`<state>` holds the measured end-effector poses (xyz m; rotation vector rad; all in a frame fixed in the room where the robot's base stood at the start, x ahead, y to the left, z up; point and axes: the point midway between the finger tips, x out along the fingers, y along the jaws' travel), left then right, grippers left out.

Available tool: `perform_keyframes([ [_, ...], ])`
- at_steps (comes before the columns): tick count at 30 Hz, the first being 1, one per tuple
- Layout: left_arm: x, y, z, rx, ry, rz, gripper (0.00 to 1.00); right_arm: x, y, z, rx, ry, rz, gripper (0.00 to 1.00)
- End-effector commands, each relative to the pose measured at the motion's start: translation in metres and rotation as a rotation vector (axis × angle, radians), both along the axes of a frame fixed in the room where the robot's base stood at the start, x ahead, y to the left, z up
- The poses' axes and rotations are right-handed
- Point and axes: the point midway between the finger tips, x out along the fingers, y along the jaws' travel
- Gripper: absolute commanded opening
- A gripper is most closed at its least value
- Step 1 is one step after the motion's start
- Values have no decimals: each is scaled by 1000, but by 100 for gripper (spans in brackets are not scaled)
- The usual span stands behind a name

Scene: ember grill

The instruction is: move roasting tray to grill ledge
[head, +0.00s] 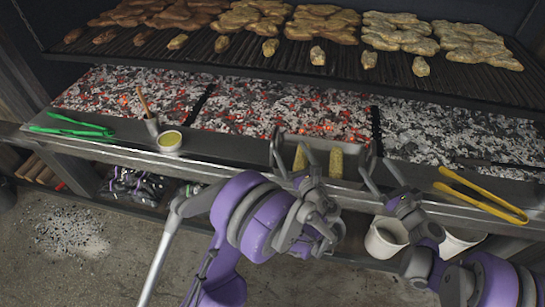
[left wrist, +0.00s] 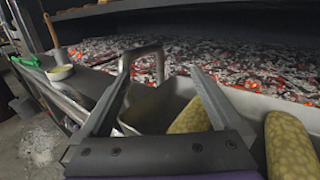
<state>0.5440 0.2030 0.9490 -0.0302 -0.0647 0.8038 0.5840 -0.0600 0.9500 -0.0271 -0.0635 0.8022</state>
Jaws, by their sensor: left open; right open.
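The grey metal roasting tray (head: 354,166) sits at the front ledge (head: 230,148) of the grill, right of the middle in the head view. It also shows in the left wrist view (left wrist: 248,104). Two yellow-green cob-like pieces (head: 336,162) lie in it. My left gripper (head: 293,154) is open at the tray's left end. In the left wrist view its fingers (left wrist: 158,74) stand on either side of the bent left handle (left wrist: 141,52); contact cannot be told. My right gripper (head: 378,167) is open at the tray's right end, partly covering that handle.
Green tongs (head: 72,127), a cup with a brush (head: 152,124) and a sauce bowl (head: 170,141) are on the ledge to the left. Yellow tongs (head: 482,196) lie to the right. Glowing coals (head: 280,108) lie behind, below the loaded grate (head: 240,62). White buckets (head: 385,238) stand below.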

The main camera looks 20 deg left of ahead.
Motion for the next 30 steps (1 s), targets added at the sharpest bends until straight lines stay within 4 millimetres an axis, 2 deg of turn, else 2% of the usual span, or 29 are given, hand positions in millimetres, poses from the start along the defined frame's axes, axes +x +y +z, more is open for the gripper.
perform_keyframes([
  [3, 0, 0, 0, 0, 0, 0, 99, -17, -19, -1, 0, -1, -3, 99],
  [9, 0, 0, 0, 0, 0, 0, 99, -36, -38, -3, 1, 1, -1, 99],
  [30, 0, 0, 0, 0, 0, -1, 99, -41, -42, -3, 0, 0, 1, 99],
])
